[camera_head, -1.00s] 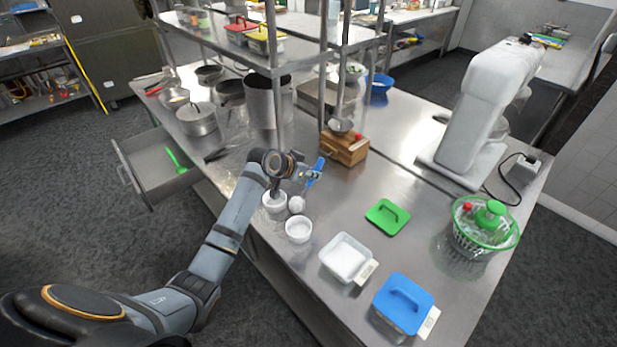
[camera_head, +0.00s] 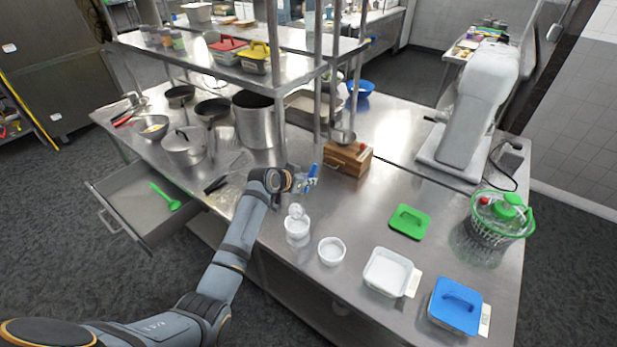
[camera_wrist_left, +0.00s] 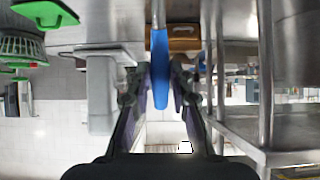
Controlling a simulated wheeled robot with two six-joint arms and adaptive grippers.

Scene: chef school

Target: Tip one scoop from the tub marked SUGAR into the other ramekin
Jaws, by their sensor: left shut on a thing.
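My left gripper (camera_head: 305,180) is shut on the blue handle of a scoop, which also shows between the fingers in the left wrist view (camera_wrist_left: 160,70). The scoop's bowl (camera_head: 295,211) looks tilted at the rim of the left white ramekin (camera_head: 297,231); I cannot tell if anything is falling from it. A second white ramekin (camera_head: 331,252) stands to its right. An open white tub (camera_head: 370,272) holds white contents and has a label on its side. A tub with a blue lid (camera_head: 457,305) stands further right. Neither label is readable. My right gripper is not in view.
A green lid (camera_head: 409,221) lies behind the open tub. A wooden box (camera_head: 348,158) stands behind the gripper, with shelf posts and pots at left. A green basket (camera_head: 499,222) and a white mixer (camera_head: 468,115) stand right. An open drawer (camera_head: 140,205) juts out left.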

